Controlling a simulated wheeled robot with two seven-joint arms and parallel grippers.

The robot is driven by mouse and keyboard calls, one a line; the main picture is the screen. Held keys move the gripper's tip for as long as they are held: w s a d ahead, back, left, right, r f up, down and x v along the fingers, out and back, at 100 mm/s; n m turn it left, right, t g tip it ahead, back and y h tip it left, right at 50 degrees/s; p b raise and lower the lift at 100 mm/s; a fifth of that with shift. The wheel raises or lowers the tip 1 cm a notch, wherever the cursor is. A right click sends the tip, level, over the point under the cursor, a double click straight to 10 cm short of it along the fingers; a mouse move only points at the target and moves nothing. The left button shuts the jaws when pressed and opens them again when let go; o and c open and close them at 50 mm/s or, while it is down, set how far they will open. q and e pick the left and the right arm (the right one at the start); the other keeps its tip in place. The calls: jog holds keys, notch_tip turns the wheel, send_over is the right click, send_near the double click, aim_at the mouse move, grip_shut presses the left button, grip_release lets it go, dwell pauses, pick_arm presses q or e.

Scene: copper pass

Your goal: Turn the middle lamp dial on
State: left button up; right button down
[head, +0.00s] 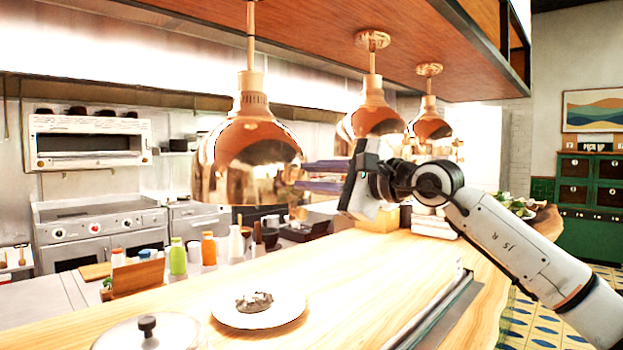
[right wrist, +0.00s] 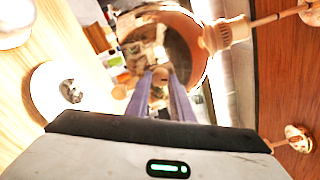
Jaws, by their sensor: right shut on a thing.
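Three copper lamps hang in a row in the head view: a large near one (head: 248,165), a second (head: 372,112) and a third (head: 429,124). My right gripper (head: 299,176) reaches in from the right, its purple fingers ending at the right lower edge of the large lamp. In the right wrist view the fingers of my right gripper (right wrist: 160,80) close around a small round dial (right wrist: 159,76) in front of a copper shade (right wrist: 178,38). The dial's turn cannot be read. Whether this is the middle lamp cannot be told. My left gripper is out of view.
The wooden counter (head: 370,265) below bears a white plate (head: 285,312) with dark food and a lid with a black knob (head: 148,326). Several bottles (head: 178,257) stand behind. A wooden canopy (head: 400,40) is overhead. The air above the counter's front is clear.

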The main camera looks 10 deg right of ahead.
jog(key=shift+n, duration=1.9)
jog(key=c, duration=1.5)
grip_release()
jog(key=shift+c, duration=0.2)
